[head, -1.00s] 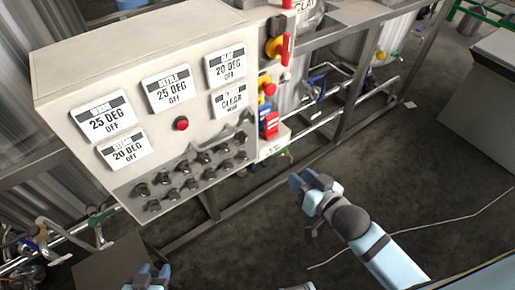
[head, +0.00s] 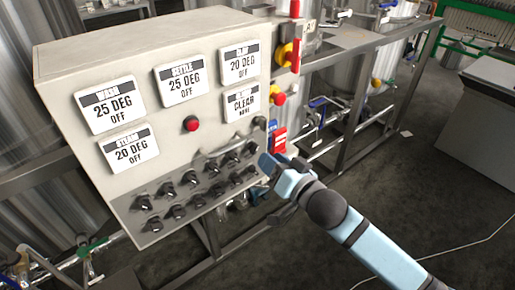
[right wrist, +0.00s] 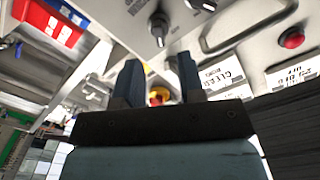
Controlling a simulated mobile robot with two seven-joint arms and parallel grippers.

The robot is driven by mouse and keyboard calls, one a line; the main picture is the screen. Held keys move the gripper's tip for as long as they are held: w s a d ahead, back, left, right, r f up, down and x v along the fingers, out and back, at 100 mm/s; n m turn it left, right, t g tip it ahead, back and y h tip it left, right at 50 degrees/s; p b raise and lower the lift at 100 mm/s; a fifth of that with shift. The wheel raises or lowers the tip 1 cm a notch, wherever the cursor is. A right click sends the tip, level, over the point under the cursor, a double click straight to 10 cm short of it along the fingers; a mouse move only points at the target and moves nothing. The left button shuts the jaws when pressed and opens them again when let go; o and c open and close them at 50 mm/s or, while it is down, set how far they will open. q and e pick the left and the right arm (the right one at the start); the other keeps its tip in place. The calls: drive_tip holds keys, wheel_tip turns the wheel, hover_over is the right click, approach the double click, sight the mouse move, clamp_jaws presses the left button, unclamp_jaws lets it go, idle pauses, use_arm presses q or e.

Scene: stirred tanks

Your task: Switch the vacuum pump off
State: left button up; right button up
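A pale control panel (head: 215,105) carries two rows of black rotary knobs (head: 190,178) along its lower strip. The labels by the knobs are too small to read, so I cannot tell which one is the vacuum pump's. My right gripper (head: 271,163) is just in front of the panel's lower right corner, beside the right end of the knob rows. In the right wrist view its two fingers (right wrist: 159,78) are apart with nothing between them. Knobs (right wrist: 160,25) show past the fingertips there, apart from them. My left gripper is not in view.
A red button (head: 191,124) sits mid-panel among several status displays, with a grey handle (head: 222,143) below. A metal frame and tanks stand behind; the right floor is mostly open.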

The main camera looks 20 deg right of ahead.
sight(257, 149)
drive_tip(key=x, duration=0.6)
drive_tip(key=shift+c, duration=0.2)
clamp_jaws()
